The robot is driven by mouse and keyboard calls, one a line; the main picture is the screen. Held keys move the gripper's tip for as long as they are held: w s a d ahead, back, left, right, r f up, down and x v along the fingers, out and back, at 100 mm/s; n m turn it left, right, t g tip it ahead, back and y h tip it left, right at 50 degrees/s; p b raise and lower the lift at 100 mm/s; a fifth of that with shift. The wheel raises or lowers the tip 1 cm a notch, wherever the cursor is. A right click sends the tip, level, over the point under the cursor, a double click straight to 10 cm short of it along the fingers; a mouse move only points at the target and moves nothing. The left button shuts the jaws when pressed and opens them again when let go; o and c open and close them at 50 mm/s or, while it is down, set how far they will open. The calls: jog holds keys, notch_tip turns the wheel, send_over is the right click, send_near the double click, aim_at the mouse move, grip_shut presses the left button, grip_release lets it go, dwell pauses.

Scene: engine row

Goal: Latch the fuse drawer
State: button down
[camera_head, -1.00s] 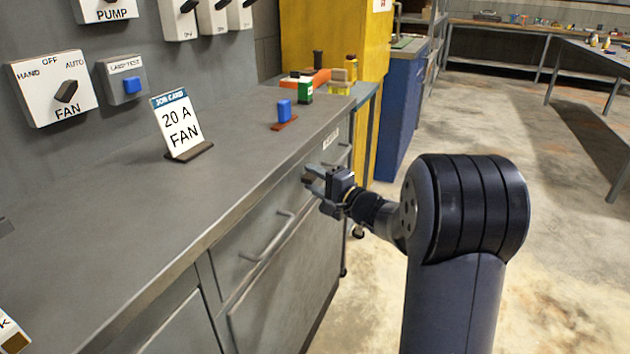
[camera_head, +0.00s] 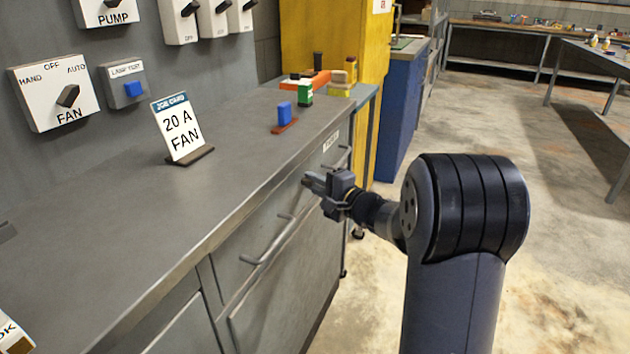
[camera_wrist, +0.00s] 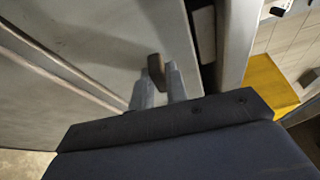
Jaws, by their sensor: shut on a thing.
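The fuse drawer front (camera_wrist: 110,35) fills much of the wrist view; in the head view it is the grey drawer (camera_head: 285,200) below the bench edge, with a small white label (camera_head: 331,141) above, too small to read fully. A small dark brown latch piece (camera_wrist: 156,66) stands out from the front. My gripper (camera_wrist: 159,84) is shut on it, one finger on each side. In the head view my gripper (camera_head: 315,181) is at the drawer front, and the fingers hide part of it. I cannot tell whether the drawer sits fully flush.
Bar handles (camera_head: 262,255) stick out from the cabinet fronts to the left. On the grey bench top (camera_head: 110,230) stand a job card reading 20 A FAN (camera_head: 180,128), a blue fuse (camera_head: 285,111) and several small coloured parts. Floor (camera_head: 500,130) to the right is clear.

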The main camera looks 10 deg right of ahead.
jog(key=m+g+p, duration=0.2)
jog(key=m+p, duration=0.2)
jog(key=p, duration=0.3)
jog(key=m+g+y+p, duration=0.1)
jog(key=m+g+p, duration=0.1)
jog(key=m+p, duration=0.2)
jog(key=m+g+p, duration=0.3)
jog(key=m+p, duration=0.1)
jog(key=p, duration=0.5)
jog(key=shift+w+d+r+y+p, duration=0.2)
jog(key=shift+w+r+y+p, duration=0.05)
jog(key=shift+r+y+p, duration=0.1)
jog(key=shift+f+m, duration=0.1)
jog(key=shift+m, duration=0.2)
jog(key=c, duration=1.4)
grip_release()
jog(key=shift+d, duration=0.1)
jog(key=v, duration=1)
jog(key=shift+s+d+r, duration=0.2)
